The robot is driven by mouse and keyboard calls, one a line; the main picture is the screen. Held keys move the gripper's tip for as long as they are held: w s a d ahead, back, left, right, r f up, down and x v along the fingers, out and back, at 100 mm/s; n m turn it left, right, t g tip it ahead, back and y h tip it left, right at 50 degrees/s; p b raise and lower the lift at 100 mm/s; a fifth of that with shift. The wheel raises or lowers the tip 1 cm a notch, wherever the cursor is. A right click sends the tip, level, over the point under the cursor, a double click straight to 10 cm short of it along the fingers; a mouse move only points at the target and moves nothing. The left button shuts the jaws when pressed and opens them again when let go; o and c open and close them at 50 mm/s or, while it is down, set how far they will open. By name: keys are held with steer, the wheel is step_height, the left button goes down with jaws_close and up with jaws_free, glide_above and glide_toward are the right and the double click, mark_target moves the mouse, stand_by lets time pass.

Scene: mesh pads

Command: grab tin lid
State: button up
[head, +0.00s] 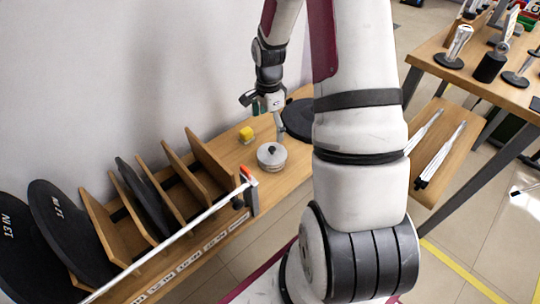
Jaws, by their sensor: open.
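A round tin lid (271,152), pale grey with a small dark knob on top, shows in the head view. It sits on top of a low round tin (272,164) on the wooden bench. My gripper (262,110) is above and behind the lid, apart from it. Its dark fingers are spread and hold nothing that I can see. Part of the gripper is small and hard to make out against the bench.
A black disc (299,118) is partly hidden by my arm. A wooden rack (180,172) with dark round pads stands left, with a rail (185,230) in front. Another table (490,75) with several tools stands right.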

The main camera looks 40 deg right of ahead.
mark_target(272, 149)
step_height(272, 149, down, 6)
steer(key=shift+b, duration=0.8)
steer(key=shift+s+d+f+b, duration=0.15)
steer(key=shift+f+b, duration=0.45)
steer(key=shift+f, duration=0.7)
steer(key=shift+s+d+f+b, duration=0.15)
steer(key=shift+f+b, duration=0.45)
steer(key=shift+f, duration=0.7)
steer(key=shift+a, duration=0.1)
steer(key=shift+c, duration=0.2)
steer(key=c, duration=1.3)
steer(key=shift+s, duration=0.1)
steer(key=shift+c, duration=0.7)
